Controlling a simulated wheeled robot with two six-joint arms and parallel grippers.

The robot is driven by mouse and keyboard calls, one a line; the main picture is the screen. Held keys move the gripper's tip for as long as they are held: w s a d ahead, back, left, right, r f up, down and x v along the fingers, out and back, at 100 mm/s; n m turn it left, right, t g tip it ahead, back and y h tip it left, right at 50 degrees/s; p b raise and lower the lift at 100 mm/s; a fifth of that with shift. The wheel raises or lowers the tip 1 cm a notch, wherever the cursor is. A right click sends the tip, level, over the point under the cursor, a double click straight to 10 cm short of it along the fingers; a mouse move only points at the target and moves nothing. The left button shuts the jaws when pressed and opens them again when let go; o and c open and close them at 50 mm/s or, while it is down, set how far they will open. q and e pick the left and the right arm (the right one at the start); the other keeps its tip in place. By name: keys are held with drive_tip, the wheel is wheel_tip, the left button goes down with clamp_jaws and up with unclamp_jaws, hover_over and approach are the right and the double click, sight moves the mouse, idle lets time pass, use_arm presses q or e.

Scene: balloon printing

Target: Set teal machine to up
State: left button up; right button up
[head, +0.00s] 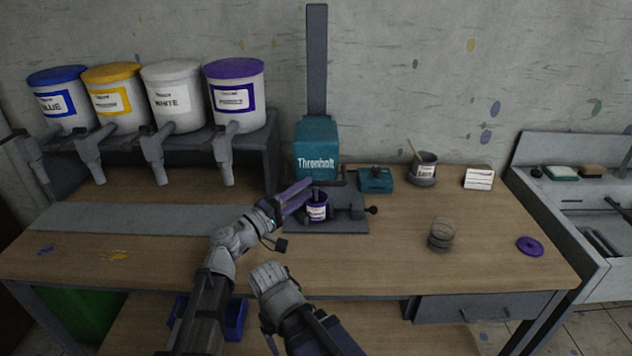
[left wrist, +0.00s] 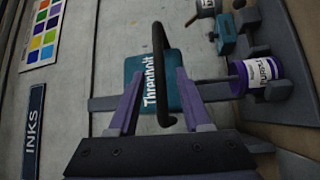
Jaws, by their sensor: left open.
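The teal machine (head: 317,148), marked Threnholt, stands at the back of the bench on a dark base below a tall grey column. A small purple-and-white tin (head: 317,210) stands on the base in front of it. My left gripper (head: 296,194) is at the machine's front left, beside the tin. In the left wrist view its purple fingers (left wrist: 158,82) are apart, and a bent black lever (left wrist: 160,50) shows between them in the picture. I cannot tell whether they touch it. The teal body (left wrist: 150,85) lies behind. My right arm shows low in the head view, without visible fingers.
Paint tubs, including a purple-lidded one (head: 235,95), stand on a rack (head: 262,150) at left. A small teal box (head: 375,180), a grey pot (head: 424,170), a glass jar (head: 441,235) and a purple lid (head: 530,246) lie at right. The front middle-right of the bench is clear.

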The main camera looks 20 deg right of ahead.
sight(315, 183)
use_arm(q)
drive_tip(key=shift+x, duration=2.15)
clamp_jaws()
